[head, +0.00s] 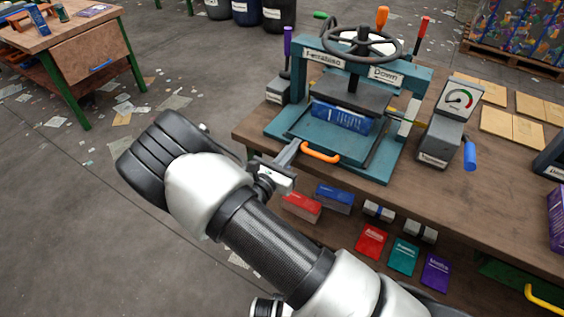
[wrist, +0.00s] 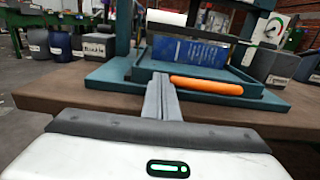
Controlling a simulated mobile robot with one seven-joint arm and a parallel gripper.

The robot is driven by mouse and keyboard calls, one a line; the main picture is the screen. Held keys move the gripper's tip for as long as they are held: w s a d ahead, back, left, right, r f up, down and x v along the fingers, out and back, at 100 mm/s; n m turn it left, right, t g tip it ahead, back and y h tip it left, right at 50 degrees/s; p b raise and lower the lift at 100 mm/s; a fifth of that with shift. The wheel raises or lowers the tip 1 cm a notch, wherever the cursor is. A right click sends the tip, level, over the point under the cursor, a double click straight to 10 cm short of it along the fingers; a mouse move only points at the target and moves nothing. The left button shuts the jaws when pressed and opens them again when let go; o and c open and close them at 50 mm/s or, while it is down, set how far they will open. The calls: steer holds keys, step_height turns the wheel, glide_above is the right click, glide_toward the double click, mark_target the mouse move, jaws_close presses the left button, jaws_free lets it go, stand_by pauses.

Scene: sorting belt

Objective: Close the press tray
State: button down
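The teal press (head: 345,75) stands on the wooden bench, with a dark wheel on top. Its teal tray (head: 300,128) sticks out at the front and has an orange handle (head: 320,153). The handle also shows in the wrist view (wrist: 206,85). A blue printed block (head: 341,116) is at the back of the tray, partly under the dark plate. My gripper (head: 288,154) is at the left end of the handle, by the tray's front. In the wrist view its fingers (wrist: 160,95) are together with nothing seen between them. I cannot tell whether they touch the handle or tray.
A gauge box (head: 450,120) with a blue-handled lever stands right of the press. Cardboard sheets (head: 509,130) lie beyond it. Coloured boxes (head: 371,241) sit below the bench's front edge. A second table (head: 80,60) is at the far left, with open floor between.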

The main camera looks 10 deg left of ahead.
steer(key=x, duration=0.3)
steer(key=shift+w+d+r, duration=0.1)
steer(key=shift+w+r, duration=0.05)
steer(key=shift+w, duration=0.1)
steer(key=shift+r, duration=0.1)
